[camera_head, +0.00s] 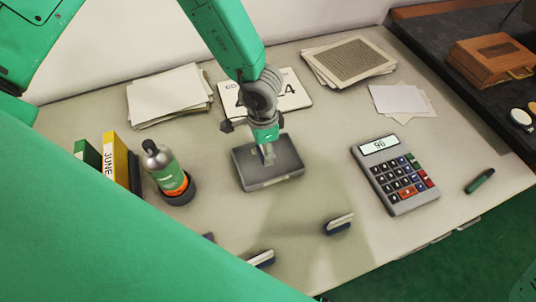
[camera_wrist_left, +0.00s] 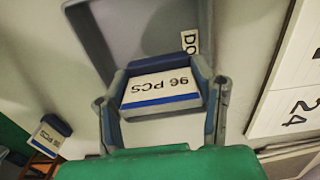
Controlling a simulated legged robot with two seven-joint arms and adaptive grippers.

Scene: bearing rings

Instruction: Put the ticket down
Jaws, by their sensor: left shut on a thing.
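The ticket (camera_wrist_left: 160,90) is a small white piece with a blue stripe, printed "96 PCS", upside down in the left wrist view. My left gripper (camera_head: 267,150) is shut on it, with a finger on each side. In the head view, the gripper and ticket are over the grey tray (camera_head: 285,177); the ticket is too small there to read. The tray also shows behind the ticket in the left wrist view (camera_wrist_left: 105,35), with a label starting "DO" (camera_wrist_left: 190,42). I cannot tell whether the ticket touches the tray. My right gripper is not in view.
A bottle (camera_head: 166,168) in a dark holder and upright binders (camera_head: 115,158) stand left of the tray. A calculator (camera_head: 396,175) lies right. Small white-and-blue pieces (camera_head: 339,223) stand in front. Paper stacks (camera_head: 168,95) and a number card (camera_head: 290,92) lie behind.

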